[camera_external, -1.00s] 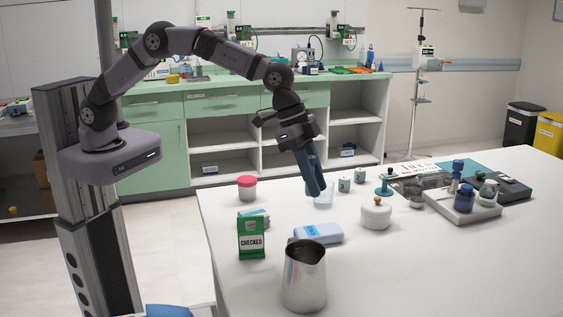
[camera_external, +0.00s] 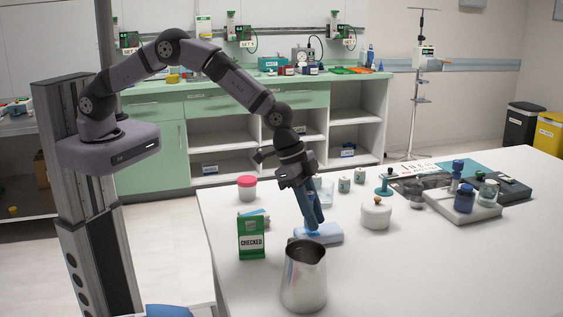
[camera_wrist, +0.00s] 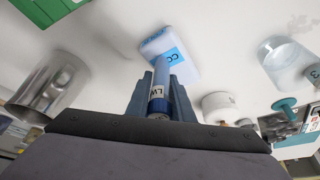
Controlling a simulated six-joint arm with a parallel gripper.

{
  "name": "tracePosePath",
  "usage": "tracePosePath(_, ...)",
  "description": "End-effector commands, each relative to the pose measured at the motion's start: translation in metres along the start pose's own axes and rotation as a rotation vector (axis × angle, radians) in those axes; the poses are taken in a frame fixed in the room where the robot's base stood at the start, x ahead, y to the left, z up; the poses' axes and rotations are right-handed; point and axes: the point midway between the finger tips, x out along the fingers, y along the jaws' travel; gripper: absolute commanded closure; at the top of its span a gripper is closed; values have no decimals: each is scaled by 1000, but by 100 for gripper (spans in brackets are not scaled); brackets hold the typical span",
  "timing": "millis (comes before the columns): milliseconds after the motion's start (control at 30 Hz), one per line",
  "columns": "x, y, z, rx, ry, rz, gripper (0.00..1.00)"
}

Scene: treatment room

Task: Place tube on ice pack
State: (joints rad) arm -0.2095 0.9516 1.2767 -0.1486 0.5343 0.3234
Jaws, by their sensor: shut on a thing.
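The ice pack (camera_external: 331,237) is a small pale-blue pad with a brighter blue label, lying flat on the white table. It also shows in the wrist view (camera_wrist: 185,63), just beyond my fingertips. My gripper (camera_external: 315,225) points down with its blue fingers at the ice pack's near-left part. In the wrist view my gripper (camera_wrist: 162,84) is shut on the tube (camera_wrist: 158,90), a slim blue tube with a white lettered label. The tube overlaps the pack's edge in the wrist view; I cannot tell whether they touch. The fingers largely hide the tube in the external view.
A steel jug (camera_external: 304,278) stands just in front of the ice pack. A green "CHECKED" box (camera_external: 251,238) is to its left, and a white lidded pot (camera_external: 376,214) to its right. A pink-lidded jar (camera_external: 247,188) stands farther back. The table's right front is clear.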

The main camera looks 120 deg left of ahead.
Motion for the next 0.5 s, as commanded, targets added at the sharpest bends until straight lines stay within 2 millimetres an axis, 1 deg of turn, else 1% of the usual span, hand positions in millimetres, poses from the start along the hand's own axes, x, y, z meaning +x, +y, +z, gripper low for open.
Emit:
tracePosePath(100,7,0,3,-1,0,0,100)
tracePosePath(367,8,0,3,-1,2,0,100)
tracePosePath(500,12,0,5,-1,2,0,100)
